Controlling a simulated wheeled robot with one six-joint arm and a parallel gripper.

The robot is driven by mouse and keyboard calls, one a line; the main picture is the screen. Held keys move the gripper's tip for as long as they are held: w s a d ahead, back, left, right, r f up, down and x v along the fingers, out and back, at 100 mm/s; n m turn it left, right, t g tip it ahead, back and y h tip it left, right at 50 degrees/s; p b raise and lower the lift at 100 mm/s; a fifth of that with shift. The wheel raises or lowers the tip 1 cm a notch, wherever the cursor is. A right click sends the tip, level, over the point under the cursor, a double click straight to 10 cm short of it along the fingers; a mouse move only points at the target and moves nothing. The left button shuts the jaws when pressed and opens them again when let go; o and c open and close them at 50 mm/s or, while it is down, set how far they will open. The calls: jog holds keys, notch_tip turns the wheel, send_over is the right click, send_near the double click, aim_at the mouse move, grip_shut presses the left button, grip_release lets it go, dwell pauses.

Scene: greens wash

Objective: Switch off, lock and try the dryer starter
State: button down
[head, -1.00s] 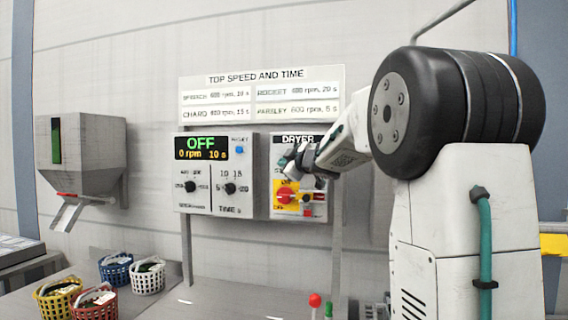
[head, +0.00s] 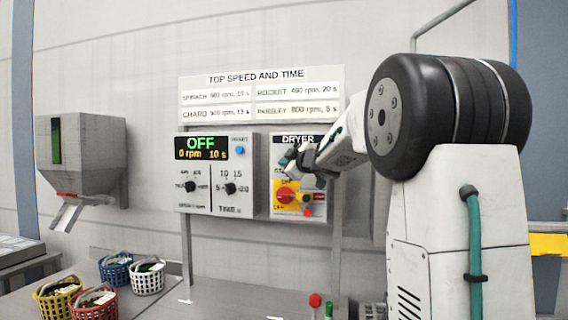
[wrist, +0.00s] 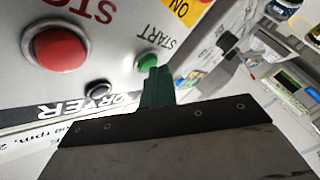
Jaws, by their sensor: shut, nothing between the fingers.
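The dryer starter (head: 298,150) is a pale box with the heading DRYER, on the panel's right side. The switch handle is out of the wrist view.
Left of the starter, a control box (head: 214,205) shows a display (head: 201,148) reading OFF, 0 rpm, 10 s. A notice board (head: 262,97) hangs above. Several baskets (head: 148,279) stand at lower left. A red-topped item (head: 314,300) and a green one (head: 328,311) stand at the bench front.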

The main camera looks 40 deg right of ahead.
jog(key=shift+w+d, duration=0.15)
jog(key=shift+d, duration=0.05)
dwell(0.3)
dwell(0.3)
jog(key=shift+s+a, duration=0.55)
jog(key=shift+a, duration=0.15)
jog(key=s+a, duration=0.1)
jog(key=a, duration=0.1)
jog(key=s+a, duration=0.2)
dwell(0.3)
jog(key=shift+d, duration=0.15)
dwell(0.6)
